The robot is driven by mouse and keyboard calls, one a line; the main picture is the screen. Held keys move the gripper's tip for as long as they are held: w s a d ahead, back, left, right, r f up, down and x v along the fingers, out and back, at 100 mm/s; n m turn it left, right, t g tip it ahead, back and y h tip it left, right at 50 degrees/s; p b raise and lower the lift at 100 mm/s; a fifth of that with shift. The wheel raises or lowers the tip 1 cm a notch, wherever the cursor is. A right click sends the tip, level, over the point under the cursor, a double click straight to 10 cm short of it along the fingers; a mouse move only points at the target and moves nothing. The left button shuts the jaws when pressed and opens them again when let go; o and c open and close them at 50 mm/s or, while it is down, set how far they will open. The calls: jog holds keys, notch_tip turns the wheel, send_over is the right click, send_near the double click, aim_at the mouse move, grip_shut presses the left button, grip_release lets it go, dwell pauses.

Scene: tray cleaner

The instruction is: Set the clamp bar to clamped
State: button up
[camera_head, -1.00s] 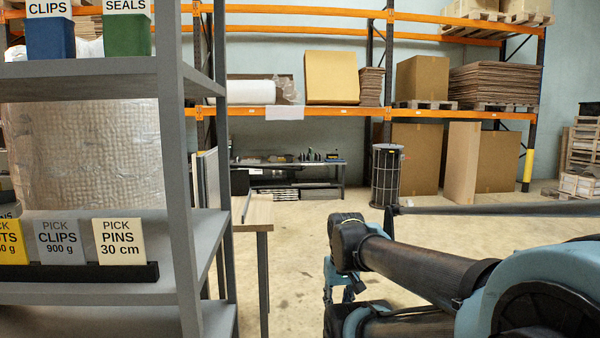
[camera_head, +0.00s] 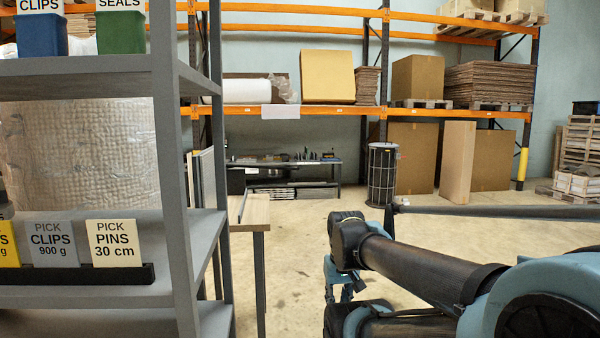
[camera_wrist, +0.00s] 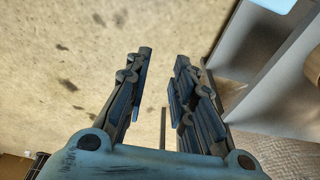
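No clamp bar can be made out in either view. My gripper (camera_wrist: 160,85) shows in the wrist view with its two fingers apart and nothing between them. Bare floor lies beyond the fingers. In the head view my folded arm fills the lower right, and the gripper's fingertips are not clearly seen there. A low bench (camera_head: 290,163) with dark equipment stands at the back wall; its details are too small to tell.
A grey shelf unit (camera_head: 165,130) with labelled bins stands close on the left. A wooden-topped table (camera_head: 250,212) is just behind it. A dark cylindrical cage (camera_head: 382,178) and cardboard boxes (camera_head: 412,155) stand at the back. The floor (camera_head: 440,232) in the middle is open.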

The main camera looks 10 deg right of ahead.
jog(key=shift+s+r, duration=0.3)
jog(key=shift+r, duration=0.15)
grip_shut()
jog(key=w+r+m+t+h, duration=0.1)
jog(key=w+r, duration=0.9)
jog(key=w, duration=0.4)
jog(key=w+r+t, duration=0.1)
jog(key=w+r, duration=0.9)
jog(key=w, duration=0.4)
jog(key=w+r+m+t+h, duration=0.1)
jog(key=w+r, duration=0.9)
jog(key=w, duration=0.3)
jog(key=w+a+r+m+t, duration=0.1)
jog(key=w+r, duration=0.2)
jog(key=w, duration=0.8)
jog(key=w+a+r, duration=0.1)
jog(key=w+r, duration=0.1)
jog(key=w, duration=1)
jog(key=w+a+f+t, duration=0.1)
jog(key=w+a, duration=0.1)
jog(key=w, duration=0.8)
jog(key=w+a+f+m+h, duration=0.1)
jog(key=w+a, duration=0.1)
jog(key=w, duration=0.8)
jog(key=shift+f+t, duration=0.4)
jog(key=shift+f, duration=0.1)
